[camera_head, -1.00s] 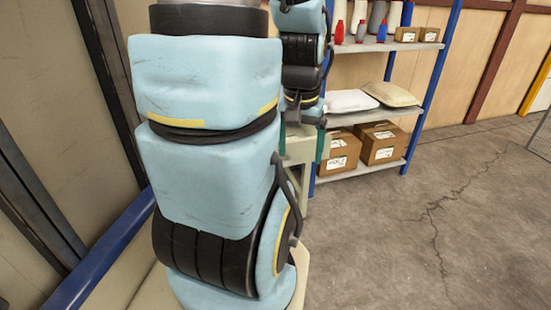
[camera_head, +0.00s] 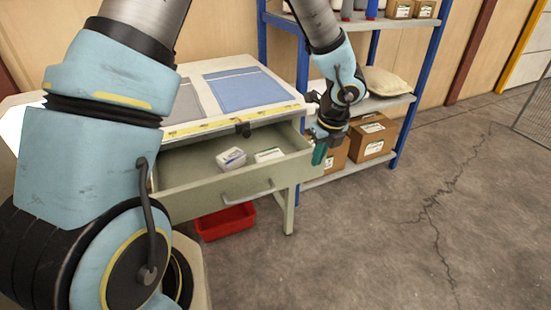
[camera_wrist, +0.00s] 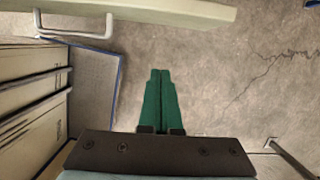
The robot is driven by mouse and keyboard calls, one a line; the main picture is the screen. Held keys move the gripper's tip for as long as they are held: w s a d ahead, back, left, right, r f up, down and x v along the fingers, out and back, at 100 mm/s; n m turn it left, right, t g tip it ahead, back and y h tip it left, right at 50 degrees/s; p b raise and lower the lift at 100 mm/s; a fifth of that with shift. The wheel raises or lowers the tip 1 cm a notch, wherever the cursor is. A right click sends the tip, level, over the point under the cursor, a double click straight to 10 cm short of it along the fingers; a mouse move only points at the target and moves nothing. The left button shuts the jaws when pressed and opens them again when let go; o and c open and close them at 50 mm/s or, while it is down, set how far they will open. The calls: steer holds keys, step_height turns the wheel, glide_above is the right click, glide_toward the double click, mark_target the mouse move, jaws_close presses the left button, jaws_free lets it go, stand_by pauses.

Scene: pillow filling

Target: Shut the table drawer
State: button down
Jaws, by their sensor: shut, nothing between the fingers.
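The table drawer (camera_head: 200,200) is pulled open from the pale green table (camera_head: 288,126) in the head view. Its bar handle (camera_head: 248,192) is on the front panel. Two small white boxes (camera_head: 231,158) (camera_head: 269,155) lie inside. My gripper (camera_head: 319,156) is by the drawer's right front corner; whether it touches is unclear. In the wrist view, its green fingers (camera_wrist: 161,72) are together and empty, pointing at the floor. The drawer front (camera_wrist: 165,8) runs along the top of that view, apart from the fingertips, with the handle (camera_wrist: 50,30) at upper left.
Blue and grey cloths (camera_head: 245,90) lie on the tabletop. A red bin (camera_head: 226,222) is on the floor under the drawer. The blue-framed shelf (camera_head: 398,115) with cardboard boxes (camera_head: 368,140) stands close behind my gripper. The floor at right is clear.

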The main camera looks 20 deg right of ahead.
mark_target(303, 169)
steer(key=w+f, duration=0.2)
steer(key=f, duration=0.1)
steer(key=w+f+p, duration=0.1)
steer(key=f, duration=0.2)
steer(key=w+f+p, duration=0.1)
steer(key=w+f, duration=0.1)
steer(key=f, duration=0.1)
steer(key=shift+w+a+f, duration=0.25)
steer(key=shift+w+a, duration=0.05)
steer(key=shift+w, duration=0.05)
steer(key=shift+w+f, duration=0.15)
steer(key=shift+w, duration=0.35)
